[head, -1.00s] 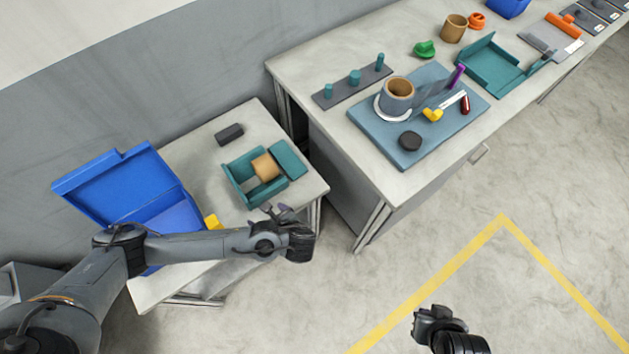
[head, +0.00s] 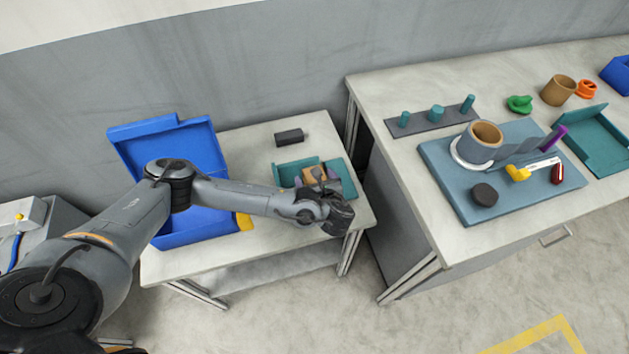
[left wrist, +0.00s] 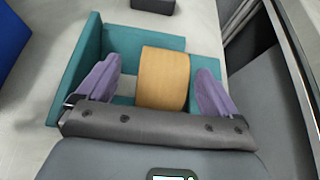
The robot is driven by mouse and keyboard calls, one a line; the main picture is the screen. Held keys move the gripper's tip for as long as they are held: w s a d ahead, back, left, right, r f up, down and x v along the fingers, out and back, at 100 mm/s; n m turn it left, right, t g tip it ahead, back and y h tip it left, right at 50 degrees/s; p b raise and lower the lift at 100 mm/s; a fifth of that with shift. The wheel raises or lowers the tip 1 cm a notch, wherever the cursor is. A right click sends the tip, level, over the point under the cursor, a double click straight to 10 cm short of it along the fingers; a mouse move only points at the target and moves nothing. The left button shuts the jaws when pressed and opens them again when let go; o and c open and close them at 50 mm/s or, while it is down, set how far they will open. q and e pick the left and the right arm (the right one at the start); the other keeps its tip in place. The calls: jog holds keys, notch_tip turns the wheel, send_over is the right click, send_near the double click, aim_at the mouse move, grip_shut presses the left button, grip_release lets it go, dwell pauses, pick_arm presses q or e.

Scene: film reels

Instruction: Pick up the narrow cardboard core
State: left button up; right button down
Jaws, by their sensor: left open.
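A tan cardboard core (head: 308,174) lies on its side in a teal open tray (head: 287,173) on the small left table. In the left wrist view, the core (left wrist: 164,78) sits in the teal tray (left wrist: 82,62). My left gripper (head: 322,180) is at the tray and partly covers the core in the head view. Its purple fingers (left wrist: 160,72) are open, one on each side of the core, with gaps showing. Whether they reach down around it is unclear. A wider cardboard core (head: 558,90) stands on the right bench. My right gripper is out of view.
A blue open bin (head: 212,226) stands left of the tray, with a yellow piece (head: 244,222) beside it. A dark block (head: 289,137) lies behind the tray. The right bench (head: 400,170) holds a blue-grey board with a cup-like reel part and small tools.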

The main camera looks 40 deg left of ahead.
pick_arm(q)
jog(key=shift+w+b+x, duration=0.15)
jog(key=shift+b+x, duration=0.2)
jog(key=shift+x, duration=0.95)
jog(key=shift+w+b+x, duration=0.15)
jog(key=shift+b+x, duration=0.2)
jog(key=shift+x, duration=0.9)
jog(key=shift+r, duration=0.15)
jog(key=c, duration=1)
jog(key=shift+d+r, duration=0.1)
jog(key=shift+c, duration=0.2)
